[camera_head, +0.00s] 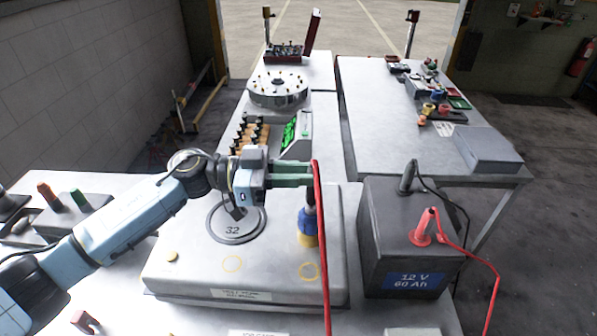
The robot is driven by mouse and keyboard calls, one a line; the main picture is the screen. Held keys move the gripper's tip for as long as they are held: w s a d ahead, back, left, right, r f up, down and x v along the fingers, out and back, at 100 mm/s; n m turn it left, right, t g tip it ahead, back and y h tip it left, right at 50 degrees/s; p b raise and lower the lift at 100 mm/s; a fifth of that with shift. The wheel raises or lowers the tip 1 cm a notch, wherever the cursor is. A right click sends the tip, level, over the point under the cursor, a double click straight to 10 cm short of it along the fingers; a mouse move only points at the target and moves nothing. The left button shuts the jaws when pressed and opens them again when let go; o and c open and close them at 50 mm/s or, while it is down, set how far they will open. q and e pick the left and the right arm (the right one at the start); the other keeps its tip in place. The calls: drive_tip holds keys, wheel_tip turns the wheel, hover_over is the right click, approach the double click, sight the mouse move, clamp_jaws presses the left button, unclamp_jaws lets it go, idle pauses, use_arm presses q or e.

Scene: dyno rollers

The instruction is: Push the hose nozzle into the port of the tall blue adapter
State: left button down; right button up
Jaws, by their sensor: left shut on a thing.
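My left gripper (310,174) reaches in from the left with its greenish fingers shut on the hose nozzle (311,196). The nozzle is dark and points down, nearly upright. A red hose (322,250) runs from the top of the grip down past the front edge of the tank. The blue adapter (307,226), with a yellow lower part, stands on the grey tank top (190,262) directly below the nozzle. The nozzle's lower end meets or overlaps the adapter's top in the picture; I cannot tell whether it is inside the port. My right gripper is not in view.
A black 12 V battery (400,250) with black and red clamps stands right of the tank. A green-screened device (297,133) and several orange-and-black pieces (250,135) are behind the arm. A side table (380,120) holds a grey box (487,148).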

use_arm(q)
drive_tip(key=shift+f+p, duration=0.15)
drive_tip(key=shift+p, duration=0.2)
drive_tip(key=shift+f, duration=0.45)
drive_tip(key=c, duration=1.2)
unclamp_jaws()
drive_tip(key=shift+c, duration=0.2)
drive_tip(key=shift+a, duration=0.1)
drive_tip(key=a+b, duration=0.2)
drive_tip(key=a, duration=1.1)
drive_tip(key=shift+s, duration=0.35)
